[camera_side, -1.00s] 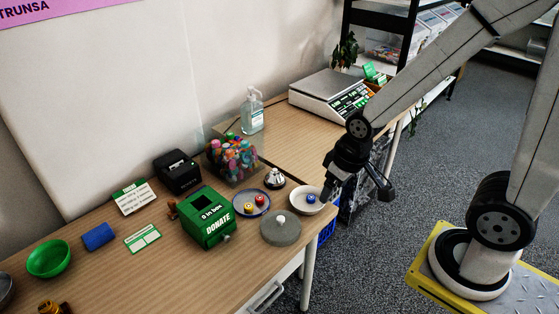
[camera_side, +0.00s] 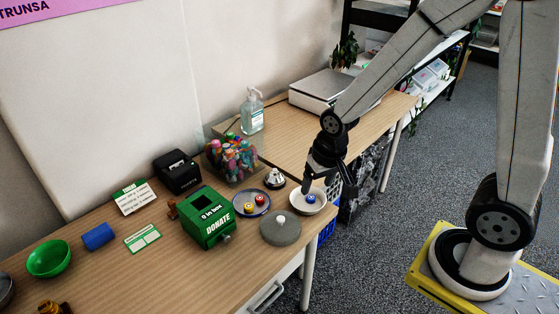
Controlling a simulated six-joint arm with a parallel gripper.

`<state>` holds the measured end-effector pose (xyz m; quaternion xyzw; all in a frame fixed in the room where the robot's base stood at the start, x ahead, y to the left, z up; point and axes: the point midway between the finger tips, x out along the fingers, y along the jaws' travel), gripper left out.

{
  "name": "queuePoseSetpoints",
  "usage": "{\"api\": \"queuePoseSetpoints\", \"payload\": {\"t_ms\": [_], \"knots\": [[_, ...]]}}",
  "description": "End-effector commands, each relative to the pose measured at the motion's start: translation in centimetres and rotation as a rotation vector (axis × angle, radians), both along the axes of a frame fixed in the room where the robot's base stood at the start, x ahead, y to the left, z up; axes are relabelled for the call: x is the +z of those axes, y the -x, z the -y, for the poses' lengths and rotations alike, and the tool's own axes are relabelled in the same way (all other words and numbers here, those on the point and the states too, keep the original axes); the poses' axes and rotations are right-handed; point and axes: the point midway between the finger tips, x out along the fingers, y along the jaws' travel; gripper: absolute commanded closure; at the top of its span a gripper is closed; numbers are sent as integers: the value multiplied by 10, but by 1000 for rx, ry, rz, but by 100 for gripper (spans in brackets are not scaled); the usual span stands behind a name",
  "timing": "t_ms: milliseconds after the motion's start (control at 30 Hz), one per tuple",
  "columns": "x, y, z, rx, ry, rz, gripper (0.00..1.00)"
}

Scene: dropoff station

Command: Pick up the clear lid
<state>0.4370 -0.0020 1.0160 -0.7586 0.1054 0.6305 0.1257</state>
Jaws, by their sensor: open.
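The clear lid (camera_side: 280,229) lies flat near the front edge of the wooden table. It looks like a grey see-through disc with a pale knob in its middle. My gripper (camera_side: 322,188) is open and points down, above and to the right of the lid in the picture. Its fingers show in front of the right side of a white bowl (camera_side: 295,203). The gripper is apart from the lid, and nothing shows between its fingers.
A plate (camera_side: 239,209) with red and yellow items and a silver bell (camera_side: 274,178) stand behind the lid. A green donation box (camera_side: 207,218) is to its left. A jar of colourful caps (camera_side: 231,158) stands farther back.

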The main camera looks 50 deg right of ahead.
Motion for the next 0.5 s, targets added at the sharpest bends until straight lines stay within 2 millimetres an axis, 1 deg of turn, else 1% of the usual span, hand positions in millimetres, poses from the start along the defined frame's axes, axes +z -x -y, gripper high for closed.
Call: {"api": "queuePoseSetpoints", "payload": {"t_ms": [33,200,367,500], "knots": [[-7,-9,1,-63,-11,-14,22],[-27,-38,3,-292,-46,-48,22],[-51,-63,5,-508,-73,-79,22],[-74,-83,7,-698,-91,-103,22]]}}
